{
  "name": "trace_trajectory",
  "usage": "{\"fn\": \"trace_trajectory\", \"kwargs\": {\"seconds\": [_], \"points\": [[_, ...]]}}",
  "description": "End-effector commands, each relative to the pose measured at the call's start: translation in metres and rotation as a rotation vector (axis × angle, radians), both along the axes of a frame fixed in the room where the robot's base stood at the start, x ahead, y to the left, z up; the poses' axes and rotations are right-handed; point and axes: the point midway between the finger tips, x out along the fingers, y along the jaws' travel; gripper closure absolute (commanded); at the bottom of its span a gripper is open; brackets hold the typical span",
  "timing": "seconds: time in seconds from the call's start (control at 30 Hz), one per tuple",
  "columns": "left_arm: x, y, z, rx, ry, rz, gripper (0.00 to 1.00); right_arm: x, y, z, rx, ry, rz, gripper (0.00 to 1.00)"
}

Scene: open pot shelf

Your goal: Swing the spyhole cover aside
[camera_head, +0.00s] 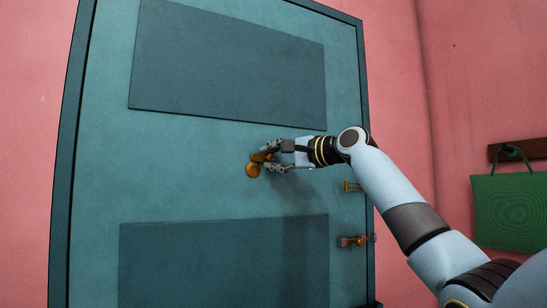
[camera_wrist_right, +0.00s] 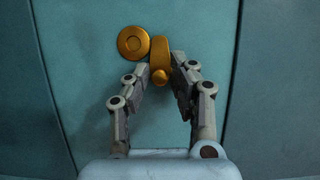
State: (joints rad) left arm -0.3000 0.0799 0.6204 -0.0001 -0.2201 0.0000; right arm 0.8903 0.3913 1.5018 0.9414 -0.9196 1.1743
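The spyhole (camera_head: 252,170) is a round brass disc with a ring on the teal door. It also shows in the right wrist view (camera_wrist_right: 133,43). The brass spyhole cover (camera_wrist_right: 160,58) is a long, rounded piece with a knob at its lower end, lying just right of the spyhole in that view. The disc is uncovered. My right gripper (camera_wrist_right: 162,72) has one finger on each side of the cover's lower part, very close to it. Whether both fingers press on it I cannot tell. In the head view the fingers (camera_head: 268,157) partly hide the cover. My left gripper is not in view.
The door (camera_head: 190,140) has a dark panel above (camera_head: 230,65) and one below (camera_head: 220,265). Brass fittings (camera_head: 352,187) and (camera_head: 352,241) sit near its right edge. A green bag (camera_head: 512,212) hangs from a wooden rail (camera_head: 530,149) at the right, on the pink wall.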

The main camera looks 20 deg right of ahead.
Motion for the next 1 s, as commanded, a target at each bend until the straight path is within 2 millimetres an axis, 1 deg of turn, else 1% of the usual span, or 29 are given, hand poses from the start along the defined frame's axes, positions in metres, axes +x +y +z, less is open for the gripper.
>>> {"fn": "trace_trajectory", "kwargs": {"seconds": [0.03,0.1,0.37,0.47,0.57,0.8,0.9,1.0], "points": [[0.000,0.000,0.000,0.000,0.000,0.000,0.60,0.000,0.000,0.000,0.000,0.000,0.000,0.69],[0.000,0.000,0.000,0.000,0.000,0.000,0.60,0.000,0.000,0.000,0.001,0.000,0.000,0.61],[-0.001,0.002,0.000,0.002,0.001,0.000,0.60,-0.001,-0.001,0.000,0.001,0.000,0.000,0.61],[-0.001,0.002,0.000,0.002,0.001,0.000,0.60,-0.007,-0.005,0.000,0.000,0.000,-0.003,0.61],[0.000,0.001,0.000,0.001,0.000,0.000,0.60,-0.021,-0.011,-0.001,-0.003,0.000,-0.004,0.61],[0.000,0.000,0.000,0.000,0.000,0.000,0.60,-0.072,-0.034,-0.001,-0.007,0.000,-0.005,0.61],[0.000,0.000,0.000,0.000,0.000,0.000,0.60,-0.089,-0.040,-0.001,-0.005,0.002,-0.003,0.61],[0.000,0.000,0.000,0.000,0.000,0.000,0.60,-0.100,-0.045,-0.001,-0.003,0.001,-0.003,0.61]]}}
